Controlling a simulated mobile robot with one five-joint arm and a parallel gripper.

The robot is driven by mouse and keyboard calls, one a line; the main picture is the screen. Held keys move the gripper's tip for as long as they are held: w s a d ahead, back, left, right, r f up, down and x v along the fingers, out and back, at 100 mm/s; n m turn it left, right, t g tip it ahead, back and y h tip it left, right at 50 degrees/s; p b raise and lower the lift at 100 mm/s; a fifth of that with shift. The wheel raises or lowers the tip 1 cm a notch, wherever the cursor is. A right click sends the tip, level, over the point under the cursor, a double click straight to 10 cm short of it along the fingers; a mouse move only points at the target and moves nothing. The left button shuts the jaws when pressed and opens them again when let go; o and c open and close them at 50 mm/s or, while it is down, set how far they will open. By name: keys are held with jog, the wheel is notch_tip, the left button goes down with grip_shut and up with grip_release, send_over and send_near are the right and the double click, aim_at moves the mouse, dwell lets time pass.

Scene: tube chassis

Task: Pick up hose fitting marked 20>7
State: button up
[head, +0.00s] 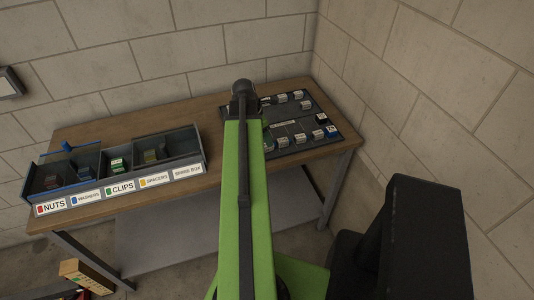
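Several small pieces with white labels stand on a dark tray (335,139) at the right of the workbench. The labels are too small to read, so I cannot tell which piece is the hose fitting marked 20>7. My green arm covers the tray's left part. My gripper's fingers do not show; only a dark joint is seen at the arm's far end.
The wooden workbench (110,131) stands against block walls. At its left is a divided bin (205,158) labelled NUTS, WASHERS, CLIPS, SPACERS and SPARE BOX. A blue item (67,147) lies at its back rim. A box (85,275) is on the floor at lower left.

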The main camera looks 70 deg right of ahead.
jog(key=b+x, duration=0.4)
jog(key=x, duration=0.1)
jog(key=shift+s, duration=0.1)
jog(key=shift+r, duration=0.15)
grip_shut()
